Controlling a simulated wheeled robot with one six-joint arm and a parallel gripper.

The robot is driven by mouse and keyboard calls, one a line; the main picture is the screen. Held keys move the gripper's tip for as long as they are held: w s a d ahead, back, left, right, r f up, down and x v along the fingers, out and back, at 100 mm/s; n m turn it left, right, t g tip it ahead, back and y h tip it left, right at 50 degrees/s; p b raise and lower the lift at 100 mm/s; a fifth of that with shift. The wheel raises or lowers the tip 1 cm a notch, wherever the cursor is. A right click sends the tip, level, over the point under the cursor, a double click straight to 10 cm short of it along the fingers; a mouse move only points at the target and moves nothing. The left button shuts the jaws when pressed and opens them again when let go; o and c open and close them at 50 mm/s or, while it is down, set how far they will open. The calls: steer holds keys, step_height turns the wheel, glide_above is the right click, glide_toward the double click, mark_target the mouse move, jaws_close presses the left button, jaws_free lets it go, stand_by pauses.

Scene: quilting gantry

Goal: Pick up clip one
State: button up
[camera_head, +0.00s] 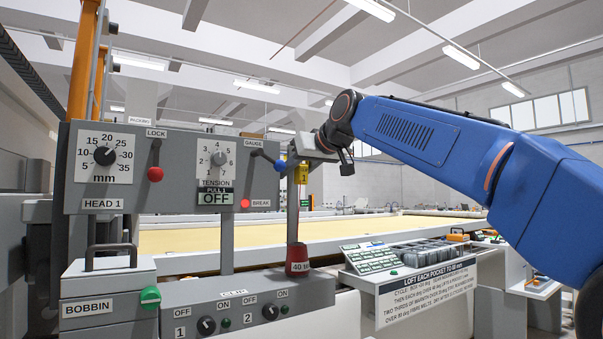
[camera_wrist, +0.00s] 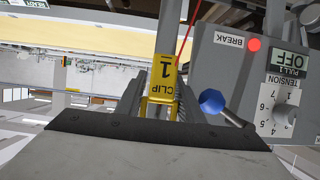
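Clip one is yellow with a black "CLIP 1" label and stands out in the wrist view (camera_wrist: 162,85). In the head view it shows small (camera_head: 302,174), in front of the upper part of a grey upright post (camera_head: 292,218). My gripper (camera_head: 304,158) is right at the top of the clip in the head view. In the wrist view its dark fingers (camera_wrist: 160,97) lie close along both sides of the clip. I cannot tell whether they touch it. The clip's end nearest the wrist is partly hidden by my gripper's dark edge.
A blue-knobbed gauge lever (camera_head: 279,165) is close beside the clip, also in the wrist view (camera_wrist: 211,101). The grey control panel (camera_head: 130,195) stands left. A red 40 N weight (camera_head: 297,261) is on the post below. A tray of dark pockets (camera_head: 425,252) lies right.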

steer(key=c, duration=0.5)
steer(key=s+d, duration=0.3)
steer(key=s, duration=0.2)
steer(key=s+d+r, duration=0.1)
steer(key=s+d, duration=0.6)
steer(key=s, duration=0.2)
steer(key=shift+s+d+r, duration=0.25)
steer(key=shift+s+d, duration=0.05)
steer(key=shift+d, duration=0.05)
